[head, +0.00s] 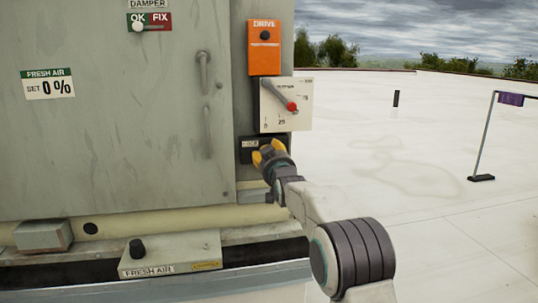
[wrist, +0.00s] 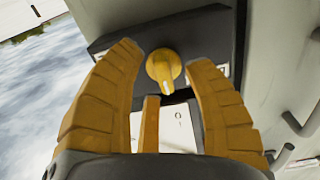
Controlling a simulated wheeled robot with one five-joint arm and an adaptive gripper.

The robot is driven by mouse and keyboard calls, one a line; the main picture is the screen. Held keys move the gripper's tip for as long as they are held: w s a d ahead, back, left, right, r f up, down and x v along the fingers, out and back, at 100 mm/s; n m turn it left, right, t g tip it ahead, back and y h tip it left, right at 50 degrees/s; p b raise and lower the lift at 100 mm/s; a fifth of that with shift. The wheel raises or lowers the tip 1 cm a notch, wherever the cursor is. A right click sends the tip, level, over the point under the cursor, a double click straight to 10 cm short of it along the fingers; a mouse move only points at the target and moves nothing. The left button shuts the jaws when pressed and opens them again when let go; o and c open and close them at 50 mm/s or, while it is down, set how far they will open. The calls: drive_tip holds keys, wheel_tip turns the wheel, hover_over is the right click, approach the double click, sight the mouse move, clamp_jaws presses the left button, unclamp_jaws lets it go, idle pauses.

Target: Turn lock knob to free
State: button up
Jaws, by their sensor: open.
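The lock knob (wrist: 164,68) is a small round yellow knob with a pale mark, on a black plate (wrist: 210,40) in the wrist view. In the head view the black lock plate (head: 248,143) sits below the white dial panel, and my gripper hides the knob. My gripper (head: 264,152) has yellow fingers and is at the plate. In the wrist view my gripper (wrist: 164,72) is open, with one finger on each side of the knob and a third finger below it. I cannot tell whether any finger touches the knob.
Above the plate is a white dial panel (head: 298,118) with a red-tipped lever (head: 279,95). An orange DRIVE box (head: 265,48) is above that. A grey door with handles (head: 204,70) is at left. A FRESH AIR box (head: 172,252) stands below. The roof at right is mostly clear.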

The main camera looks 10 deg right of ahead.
drive_tip(key=shift+o, duration=0.3)
drive_tip(key=shift+w, duration=0.15)
clamp_jaws()
idle(0.3)
